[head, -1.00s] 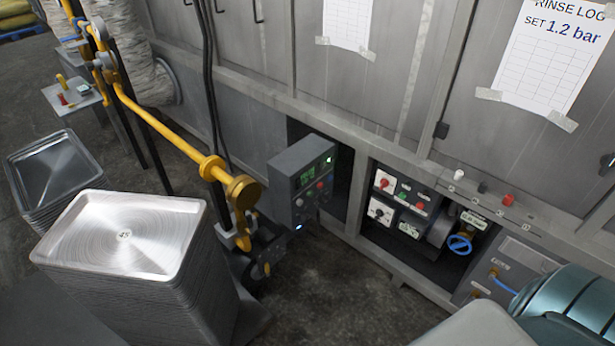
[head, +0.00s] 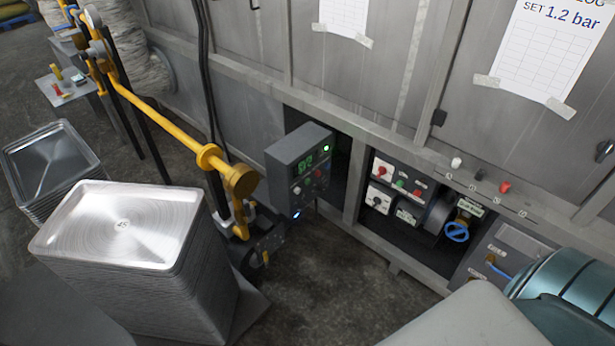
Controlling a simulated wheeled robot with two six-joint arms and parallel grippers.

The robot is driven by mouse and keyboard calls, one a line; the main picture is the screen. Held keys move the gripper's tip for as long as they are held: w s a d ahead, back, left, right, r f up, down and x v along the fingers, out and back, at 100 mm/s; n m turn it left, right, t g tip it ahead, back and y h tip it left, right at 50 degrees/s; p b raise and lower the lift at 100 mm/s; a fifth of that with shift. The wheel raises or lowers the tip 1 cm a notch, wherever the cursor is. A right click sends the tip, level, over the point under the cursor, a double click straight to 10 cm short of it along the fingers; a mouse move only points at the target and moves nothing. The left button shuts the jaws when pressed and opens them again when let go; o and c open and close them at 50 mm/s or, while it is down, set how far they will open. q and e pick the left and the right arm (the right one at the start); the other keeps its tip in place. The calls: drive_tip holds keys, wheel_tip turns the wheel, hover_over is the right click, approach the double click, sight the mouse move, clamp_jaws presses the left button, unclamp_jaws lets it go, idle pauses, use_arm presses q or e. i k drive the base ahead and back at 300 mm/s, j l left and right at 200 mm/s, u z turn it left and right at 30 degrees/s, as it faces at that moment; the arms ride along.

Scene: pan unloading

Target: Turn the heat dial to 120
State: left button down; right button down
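A dark grey control box (head: 299,167) stands out from the machine front near the middle of the head view. Its face has a small lit green display, a green light at the upper right and several small red, green and dark knobs or buttons. The display digits are too small to read. Which control is the heat dial, and where it points, I cannot tell. Lower white panels (head: 381,186) in the opening to the right also carry red and dark knobs. Neither of my grippers shows in this view.
A stack of metal trays (head: 70,240) stands at the lower left, with another stack behind. A yellow pipe (head: 155,122) runs to the box's left. A blue valve wheel (head: 457,232) sits in the opening. Small white, dark and red knobs (head: 505,187) line the ledge.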

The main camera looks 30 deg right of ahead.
sight(322, 187)
drive_tip(key=z, duration=0.5)
drive_tip(key=l+z, duration=0.15)
drive_tip(key=z, duration=0.3)
drive_tip(key=i+z, duration=0.1)
drive_tip(key=z, duration=0.4)
drive_tip(key=i+l+z, duration=0.1)
drive_tip(key=i+l, duration=0.6)
drive_tip(key=i, duration=0.1)
